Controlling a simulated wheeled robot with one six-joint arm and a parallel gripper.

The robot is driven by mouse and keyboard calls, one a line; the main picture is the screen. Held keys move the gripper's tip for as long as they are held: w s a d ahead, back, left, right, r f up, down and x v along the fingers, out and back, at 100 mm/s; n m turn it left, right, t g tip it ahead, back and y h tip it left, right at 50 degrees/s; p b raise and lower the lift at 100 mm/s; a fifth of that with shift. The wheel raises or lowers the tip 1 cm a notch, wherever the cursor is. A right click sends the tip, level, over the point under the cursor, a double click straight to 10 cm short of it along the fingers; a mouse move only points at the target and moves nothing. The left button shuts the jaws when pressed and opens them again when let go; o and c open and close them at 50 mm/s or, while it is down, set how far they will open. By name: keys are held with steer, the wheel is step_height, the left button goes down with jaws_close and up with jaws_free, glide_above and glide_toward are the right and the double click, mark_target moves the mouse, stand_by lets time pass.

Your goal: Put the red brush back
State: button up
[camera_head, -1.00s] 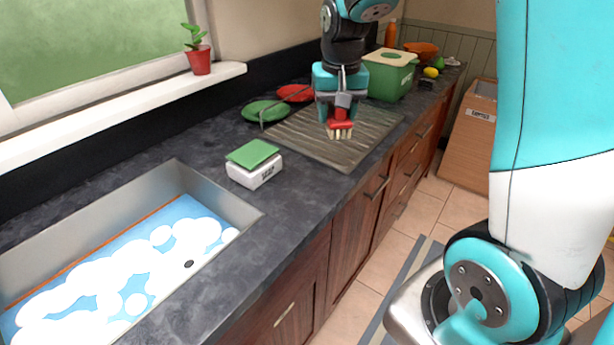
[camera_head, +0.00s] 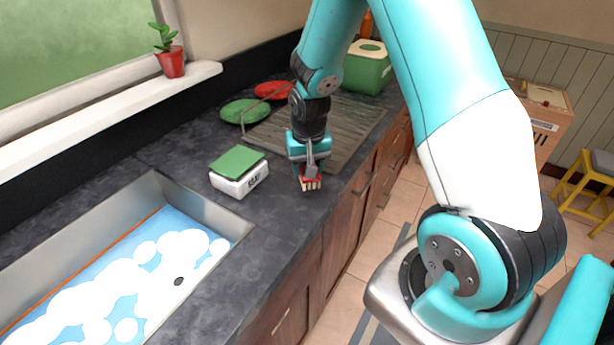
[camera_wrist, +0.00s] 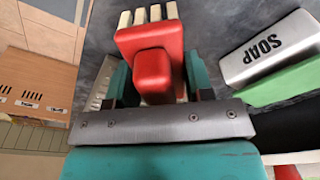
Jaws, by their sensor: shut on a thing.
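The red brush (camera_wrist: 152,62) has a red block with a raised red grip and pale bristles; it fills the middle of the wrist view. In the head view the brush (camera_head: 311,183) hangs bristles down over the worktop near its front edge. My gripper (camera_head: 308,170) is shut on the brush, with a teal finger on each side of its grip in the wrist view. A small gap to the worktop cannot be ruled out from these views.
A white soap box with a green top (camera_head: 239,171) stands left of the brush. The sink (camera_head: 200,212) with foamy water lies front left. A grooved drainboard (camera_head: 355,122), green plate (camera_head: 245,110) and green bin (camera_head: 367,70) are behind.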

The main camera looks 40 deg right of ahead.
steer(key=shift+f+p, duration=0.3)
steer(key=shift+f, duration=2)
steer(key=shift+f, duration=0.2)
steer(key=o, duration=0.8)
steer(key=shift+o, duration=0.2)
steer(key=shift+r, duration=0.15)
